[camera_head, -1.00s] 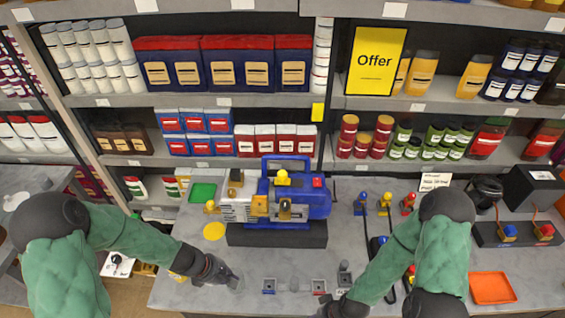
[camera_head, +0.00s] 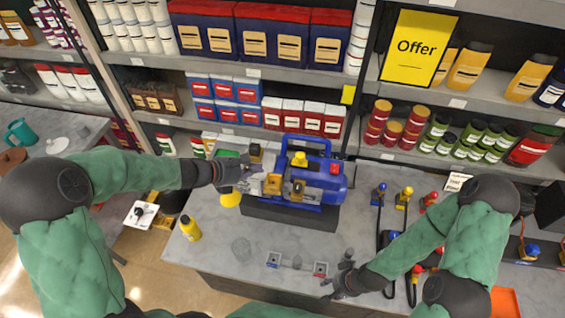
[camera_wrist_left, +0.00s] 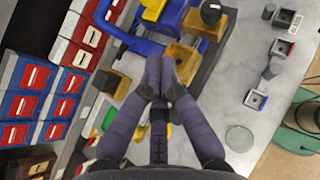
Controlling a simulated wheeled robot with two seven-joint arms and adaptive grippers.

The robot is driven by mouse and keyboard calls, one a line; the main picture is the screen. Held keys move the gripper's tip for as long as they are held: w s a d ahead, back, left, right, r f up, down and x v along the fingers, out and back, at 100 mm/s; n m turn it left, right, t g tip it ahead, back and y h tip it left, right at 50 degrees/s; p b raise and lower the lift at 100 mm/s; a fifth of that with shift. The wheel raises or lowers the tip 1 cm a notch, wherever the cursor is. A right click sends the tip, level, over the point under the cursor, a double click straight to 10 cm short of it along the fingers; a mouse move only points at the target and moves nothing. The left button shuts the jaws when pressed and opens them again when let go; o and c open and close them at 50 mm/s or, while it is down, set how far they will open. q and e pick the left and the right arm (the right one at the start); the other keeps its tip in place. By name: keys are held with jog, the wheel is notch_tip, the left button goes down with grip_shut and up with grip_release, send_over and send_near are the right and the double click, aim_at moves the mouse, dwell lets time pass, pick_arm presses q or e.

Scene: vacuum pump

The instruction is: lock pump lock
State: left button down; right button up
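A yellow knob (camera_head: 299,159) sits on top. My left gripper (camera_head: 244,174) is at the pump's left end. In the left wrist view its fingertips (camera_wrist_left: 160,72) meet beside a brass fitting (camera_wrist_left: 184,58); contact is unclear. My right gripper (camera_head: 330,285) is low over the counter; its finger opening is unclear.
Small square sockets (camera_head: 274,259) lie in front of the pump. A yellow bottle (camera_head: 190,228) stands to the left. Blue, yellow and red valves (camera_head: 404,196) with hoses are to the right. Stocked shelves rise behind. The front-left counter is mostly clear.

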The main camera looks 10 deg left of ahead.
pick_arm(q)
send_near(302, 173)
jog(key=w, duration=0.1)
jog(key=w+a, duration=0.1)
jog(key=shift+w+a+f, duration=0.1)
jog(key=shift+w+a, duration=0.15)
jog(key=shift+w, duration=0.15)
jog(key=shift+w+d+f+p, duration=0.1)
jog(key=shift+w+d+p, duration=0.25)
jog(key=shift+w+d, duration=1.1)
jog(key=shift+w, duration=0.1)
pick_arm(e)
jog(key=shift+r, duration=0.4)
pick_arm(q)
jog(key=shift+d+f, duration=0.1)
pick_arm(e)
jog(key=shift+f, duration=0.1)
pick_arm(q)
jog(key=d+b, duration=0.2)
jog(key=d, duration=0.2)
jog(key=shift+b, duration=0.4)
pick_arm(e)
notch_tip(302, 173, down, 3)
jog(key=shift+r, duration=0.15)
pick_arm(q)
jog(key=shift+d, duration=0.25)
jog(key=shift+a, duration=0.1)
